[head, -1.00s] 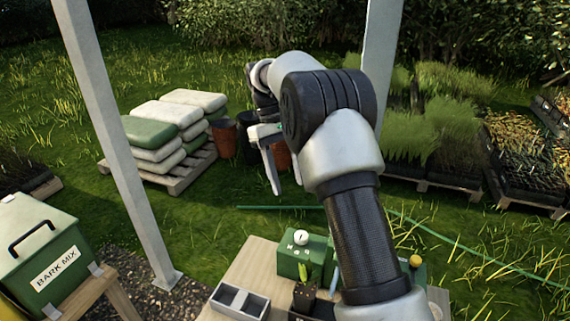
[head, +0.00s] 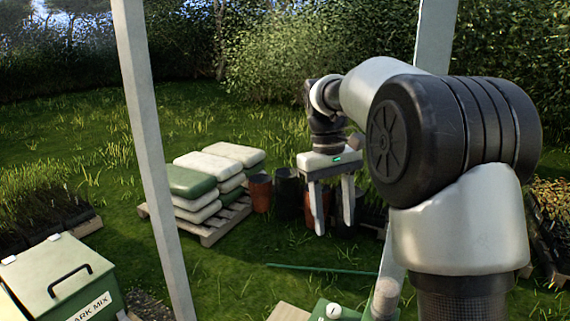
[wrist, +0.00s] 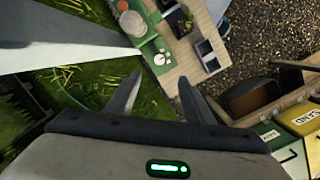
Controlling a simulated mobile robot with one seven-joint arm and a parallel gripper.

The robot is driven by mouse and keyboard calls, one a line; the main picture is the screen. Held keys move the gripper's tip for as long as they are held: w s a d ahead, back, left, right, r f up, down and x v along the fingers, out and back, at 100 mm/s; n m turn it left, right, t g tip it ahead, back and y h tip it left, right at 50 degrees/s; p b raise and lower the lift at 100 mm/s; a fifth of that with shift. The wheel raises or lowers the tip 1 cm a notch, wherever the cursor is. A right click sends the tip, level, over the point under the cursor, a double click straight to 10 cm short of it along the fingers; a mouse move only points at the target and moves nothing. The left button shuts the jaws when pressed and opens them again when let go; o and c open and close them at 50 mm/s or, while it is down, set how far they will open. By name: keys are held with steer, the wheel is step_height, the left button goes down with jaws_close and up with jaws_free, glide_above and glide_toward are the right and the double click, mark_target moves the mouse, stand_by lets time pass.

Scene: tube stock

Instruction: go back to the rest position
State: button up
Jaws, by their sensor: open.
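My gripper (head: 333,208) hangs from my raised arm in the head view, fingers pointing down, open and empty. Behind it in the picture are the pots and the grass. In the wrist view my gripper (wrist: 157,97) has its two fingers spread with nothing between them. A wooden bench (wrist: 182,68) with a green box (wrist: 158,58) and a grey two-part tray (wrist: 208,57) lies beyond the fingertips.
A white post (head: 155,160) stands left of my gripper, and another post (head: 433,40) stands behind my arm. Stacked sacks (head: 190,181) lie on a pallet (head: 215,229). A green bark mix bin (head: 62,280) is at lower left. Open grass (head: 240,270) lies between.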

steer(key=s+d+r+m+t+p, duration=0.2)
steer(key=s+r+t, duration=0.35)
steer(key=s, duration=0.75)
steer(key=s+f+m+t+y+p, duration=0.1)
steer(key=s+m+p, duration=0.1)
steer(key=s, duration=0.9)
steer(key=shift+f+t, duration=0.3)
steer(key=shift+t, duration=0.05)
